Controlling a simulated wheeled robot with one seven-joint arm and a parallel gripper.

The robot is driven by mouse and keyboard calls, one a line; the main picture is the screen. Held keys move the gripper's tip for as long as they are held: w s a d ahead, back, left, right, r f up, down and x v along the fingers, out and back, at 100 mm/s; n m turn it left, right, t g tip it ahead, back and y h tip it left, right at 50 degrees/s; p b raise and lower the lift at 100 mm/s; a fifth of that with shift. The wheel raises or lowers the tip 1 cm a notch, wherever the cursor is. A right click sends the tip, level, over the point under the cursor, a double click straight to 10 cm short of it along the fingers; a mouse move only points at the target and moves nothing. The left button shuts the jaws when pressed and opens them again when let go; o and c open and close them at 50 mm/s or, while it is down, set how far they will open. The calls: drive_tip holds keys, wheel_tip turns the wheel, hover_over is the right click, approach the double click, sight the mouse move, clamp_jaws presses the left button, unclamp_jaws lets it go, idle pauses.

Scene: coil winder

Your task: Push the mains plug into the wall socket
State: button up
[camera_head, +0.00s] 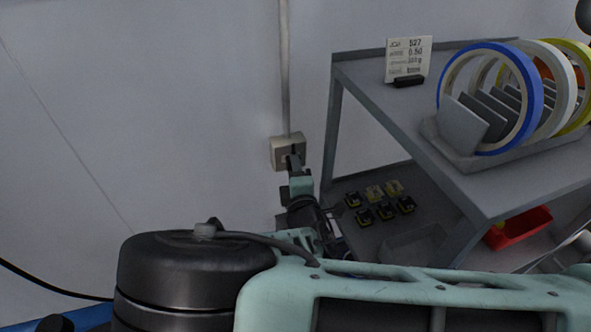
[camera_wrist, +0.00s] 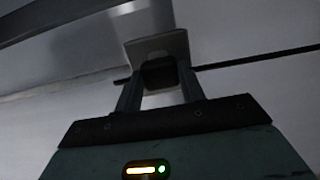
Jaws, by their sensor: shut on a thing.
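The wall socket (camera_head: 279,154) is a pale box on the wall at the foot of a vertical conduit. It also shows in the wrist view as a light plate (camera_wrist: 148,46) beyond the fingertips. My gripper (camera_head: 296,162) is right in front of the socket, and its fingers (camera_wrist: 158,82) are shut on the dark mains plug (camera_wrist: 159,72). The plug overlaps the lower part of the socket plate in the wrist view. Its pins and the socket holes are hidden, so I cannot tell whether the plug is seated or just short of the plate.
A grey shelf unit (camera_head: 372,90) stands close to the right of my gripper. It holds a rack with tape rings (camera_head: 534,92) and a card (camera_head: 408,62) on top, with small black and yellow parts (camera_head: 375,203) and a red bin (camera_head: 520,228) below. The wall left of the socket is clear.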

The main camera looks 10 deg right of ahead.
drive_tip(key=shift+w+a, duration=0.1)
drive_tip(key=shift+w, duration=0.3)
drive_tip(key=o, duration=1)
